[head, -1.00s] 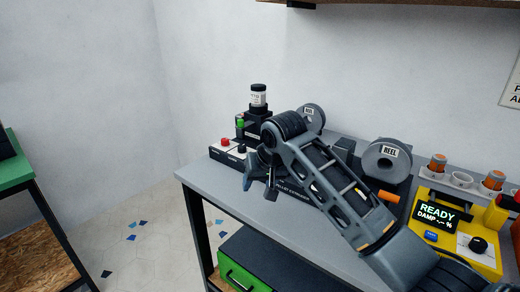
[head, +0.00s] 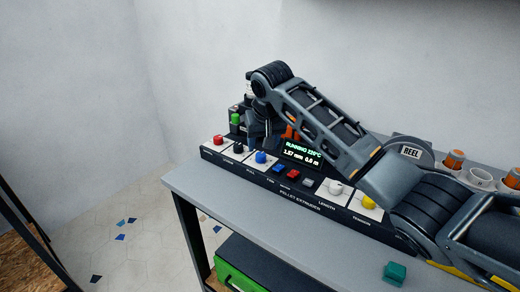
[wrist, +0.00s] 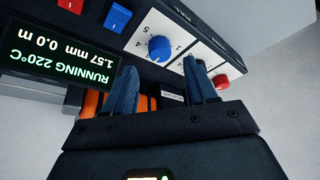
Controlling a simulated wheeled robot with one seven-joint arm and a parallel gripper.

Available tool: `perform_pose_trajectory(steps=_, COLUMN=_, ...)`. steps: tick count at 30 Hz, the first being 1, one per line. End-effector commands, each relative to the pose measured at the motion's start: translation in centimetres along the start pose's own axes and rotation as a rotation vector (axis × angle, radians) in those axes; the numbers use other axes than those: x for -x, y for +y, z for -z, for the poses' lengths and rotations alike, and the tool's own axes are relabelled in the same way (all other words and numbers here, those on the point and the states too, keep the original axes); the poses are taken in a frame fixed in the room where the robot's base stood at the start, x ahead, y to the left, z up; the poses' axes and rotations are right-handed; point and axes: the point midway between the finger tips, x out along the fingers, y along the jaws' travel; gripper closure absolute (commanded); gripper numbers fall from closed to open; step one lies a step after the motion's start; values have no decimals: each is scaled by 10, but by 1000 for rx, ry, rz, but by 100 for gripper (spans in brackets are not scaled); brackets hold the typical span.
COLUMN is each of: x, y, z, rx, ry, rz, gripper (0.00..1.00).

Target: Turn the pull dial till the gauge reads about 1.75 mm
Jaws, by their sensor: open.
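A dark pellet extruder (head: 300,196) stands on the table. Its lit screen (head: 302,152), also in the wrist view (wrist: 60,68), reads running, 220°C and 1.57 mm. A blue dial (head: 261,157) sits on a white plate left of the screen; the word below it looks like PULL. In the wrist view the blue dial (wrist: 160,48) shows just beyond and between my fingertips, apart from them. My gripper (wrist: 160,75) is open and empty. In the head view my gripper (head: 262,132) is just behind the dial row, partly hidden by my arm.
A red dial (head: 218,139) and a black dial (head: 238,148) sit left of the blue one. Blue and red buttons (head: 293,174), a white dial (head: 335,187) and a yellow dial (head: 368,202) are to the right.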

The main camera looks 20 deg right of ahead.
Motion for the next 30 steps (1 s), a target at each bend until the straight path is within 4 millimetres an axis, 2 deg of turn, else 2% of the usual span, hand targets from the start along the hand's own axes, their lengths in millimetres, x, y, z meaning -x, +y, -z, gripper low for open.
perform_pose_trajectory(steps=3, x=-19, y=0, z=0, rx=1, ry=-2, rz=-2, gripper=44)
perform_pose_trajectory(steps=9, x=-41, y=0, z=0, rx=1, ry=-1, rz=-1, gripper=44)
perform_pose_trajectory(steps=20, x=-48, y=0, z=0, rx=1, ry=1, rz=1, gripper=44)
perform_pose_trajectory(steps=30, x=-48, y=0, z=0, rx=1, ry=1, rz=1, gripper=74)
